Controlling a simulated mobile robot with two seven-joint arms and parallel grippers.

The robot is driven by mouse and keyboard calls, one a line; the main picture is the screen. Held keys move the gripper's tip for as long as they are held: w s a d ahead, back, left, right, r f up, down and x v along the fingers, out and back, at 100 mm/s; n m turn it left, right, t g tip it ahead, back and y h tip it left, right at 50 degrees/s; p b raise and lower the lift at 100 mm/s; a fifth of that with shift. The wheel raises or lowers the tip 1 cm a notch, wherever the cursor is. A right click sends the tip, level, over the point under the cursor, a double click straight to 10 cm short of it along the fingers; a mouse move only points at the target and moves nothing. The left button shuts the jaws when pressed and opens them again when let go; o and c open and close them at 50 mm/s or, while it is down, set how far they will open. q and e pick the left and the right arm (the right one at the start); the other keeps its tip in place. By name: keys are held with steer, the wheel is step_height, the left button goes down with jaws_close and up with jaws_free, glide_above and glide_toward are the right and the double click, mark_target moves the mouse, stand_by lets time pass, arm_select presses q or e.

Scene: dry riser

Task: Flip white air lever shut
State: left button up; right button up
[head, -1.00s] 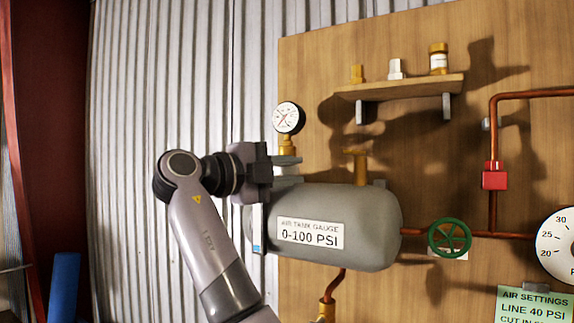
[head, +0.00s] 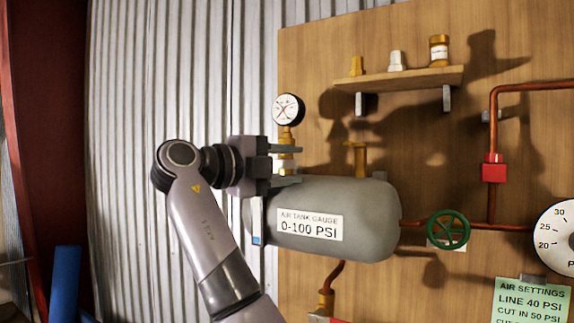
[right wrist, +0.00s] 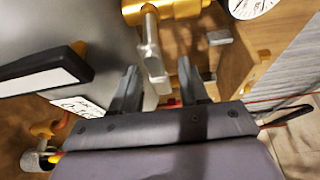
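The white air lever (right wrist: 152,52) shows in the right wrist view as a pale bar hanging from a brass fitting (right wrist: 168,10). Its lower end is between the tips of my right gripper (right wrist: 157,70), with gaps on both sides. In the head view my right gripper (head: 288,166) is open at the left end of the grey air tank (head: 360,215), just below the small gauge (head: 288,109). A whitish piece, probably the lever, shows between its fingers. I cannot tell whether either finger touches it. My left gripper is not in view.
A brass fitting (head: 358,158) stands on the tank top. A wooden shelf (head: 400,79) with small bottles is above. A green handwheel (head: 447,230) and copper pipes are right. Corrugated wall (head: 170,80) lies behind my arm.

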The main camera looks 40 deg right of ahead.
steer(key=shift+a, duration=0.1)
steer(key=a, duration=0.7)
stand_by(0.5)
